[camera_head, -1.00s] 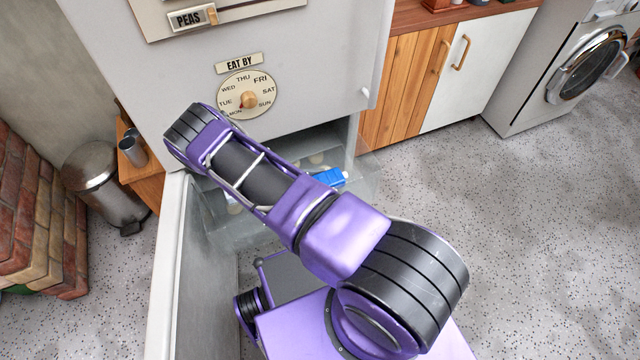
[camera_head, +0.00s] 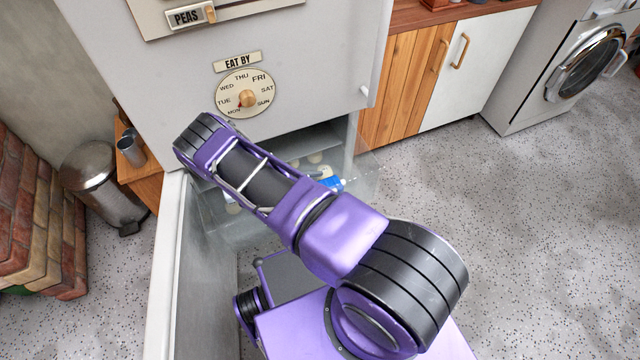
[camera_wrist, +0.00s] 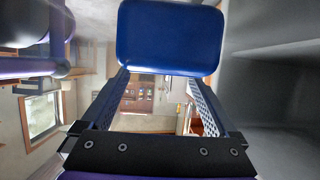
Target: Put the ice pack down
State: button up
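The ice pack (camera_wrist: 170,38) is a blue, rounded block at the top of the wrist view, between the far ends of my gripper's fingers (camera_wrist: 159,76). My gripper appears shut on it. In the head view a small blue part of the ice pack (camera_head: 333,184) shows beside my purple arm, over the open clear drawer. My arm hides the gripper itself there. I cannot tell whether the pack touches the drawer or what lies in it.
The clear drawer (camera_head: 362,172) stands out of the pale freezer (camera_head: 320,70), with several pale round items inside. The open freezer door (camera_head: 166,270) is at left. A metal bin (camera_head: 105,185) and brick plinth (camera_head: 45,220) stand further left. The floor at right is clear.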

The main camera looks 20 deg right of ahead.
jog(key=shift+r, duration=0.25)
jog(key=v, duration=1.2)
jog(key=shift+r, duration=0.3)
